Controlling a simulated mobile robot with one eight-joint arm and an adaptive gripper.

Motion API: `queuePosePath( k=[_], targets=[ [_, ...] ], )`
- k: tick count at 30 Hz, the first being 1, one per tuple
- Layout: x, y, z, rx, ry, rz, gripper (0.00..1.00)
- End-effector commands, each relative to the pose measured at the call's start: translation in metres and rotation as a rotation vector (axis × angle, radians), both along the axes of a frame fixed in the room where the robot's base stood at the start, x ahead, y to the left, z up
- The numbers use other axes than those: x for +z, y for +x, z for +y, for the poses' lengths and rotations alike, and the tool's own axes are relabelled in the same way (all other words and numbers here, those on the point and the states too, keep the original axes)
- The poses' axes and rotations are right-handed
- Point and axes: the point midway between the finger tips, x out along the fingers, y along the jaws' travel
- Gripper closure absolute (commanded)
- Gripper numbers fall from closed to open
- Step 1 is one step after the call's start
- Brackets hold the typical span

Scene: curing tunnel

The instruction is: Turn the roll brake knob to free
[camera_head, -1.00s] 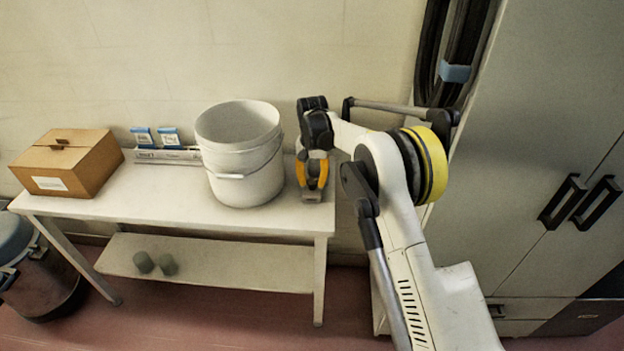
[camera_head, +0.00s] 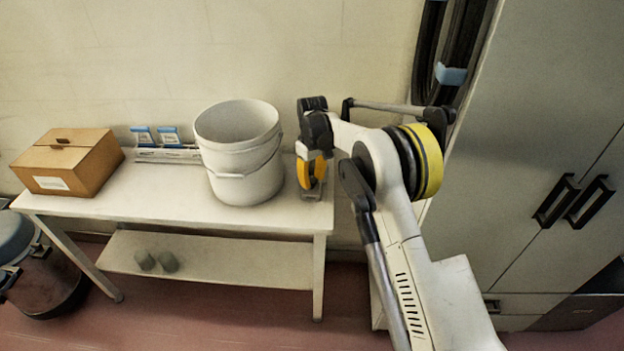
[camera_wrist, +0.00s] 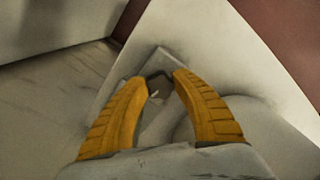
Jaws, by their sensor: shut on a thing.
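The dark roll brake knob (camera_wrist: 158,84) shows between my fingertips in the wrist view, with a small pale mark on it. It sits on a light grey mount (camera_wrist: 130,68). My gripper (camera_wrist: 160,78) has yellow fingers, one on each side of the knob, and is shut on it. In the head view my gripper (camera_head: 311,183) points down at a small grey fixture (camera_head: 311,195) on the right end of the white table (camera_head: 140,205). The knob itself is hidden there by the fingers. I cannot read the knob's setting.
A white bucket (camera_head: 240,155) stands just left of my gripper. A cardboard box (camera_head: 68,162) and two small blue-and-white packs (camera_head: 156,135) are farther left. Two grey cups (camera_head: 157,261) sit on the lower shelf. A grey cabinet (camera_head: 540,150) stands at the right.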

Motion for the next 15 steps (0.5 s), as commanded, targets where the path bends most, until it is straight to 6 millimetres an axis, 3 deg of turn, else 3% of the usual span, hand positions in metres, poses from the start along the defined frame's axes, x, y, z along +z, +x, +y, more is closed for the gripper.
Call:
queuePosePath(
  k=[15],
  targets=[
    [-0.0009, -0.0002, -0.0006, 0.141, -0.001, 0.002, 0.97]
  ],
)
